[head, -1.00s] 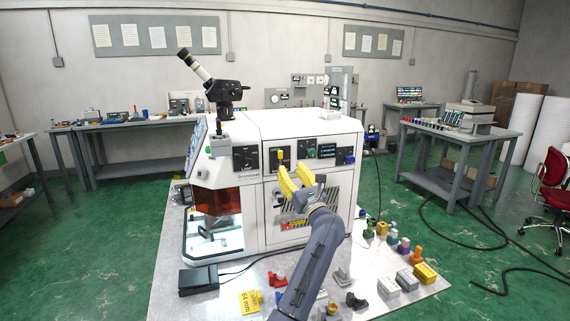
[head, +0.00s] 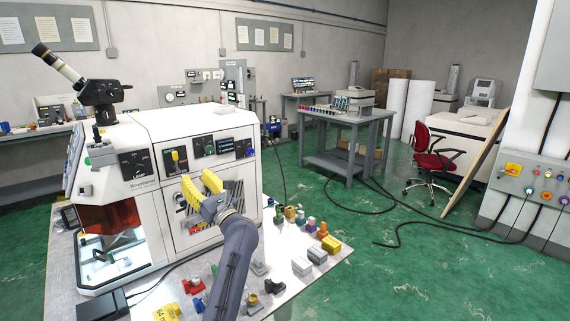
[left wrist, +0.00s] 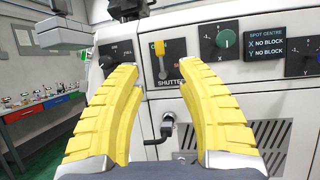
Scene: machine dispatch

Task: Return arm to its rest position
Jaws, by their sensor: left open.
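My left gripper (head: 202,187) has two curved yellow fingers. It is open and empty in front of the white machine's (head: 205,236) front panel. In the left wrist view the open fingers (left wrist: 165,85) frame the shutter switch, a yellow lever (left wrist: 159,58) on a dark plate, beyond them and apart from them. The lever (head: 175,156) also shows above the fingers in the head view. A black handle (left wrist: 167,126) on the machine's front shows between the fingers. My right gripper is in neither view.
The metal table (head: 318,262) bears several small coloured parts at its right, among them a yellow block (head: 331,244). Green floor (head: 330,300) is open to the right, with cables and a red chair (head: 432,160).

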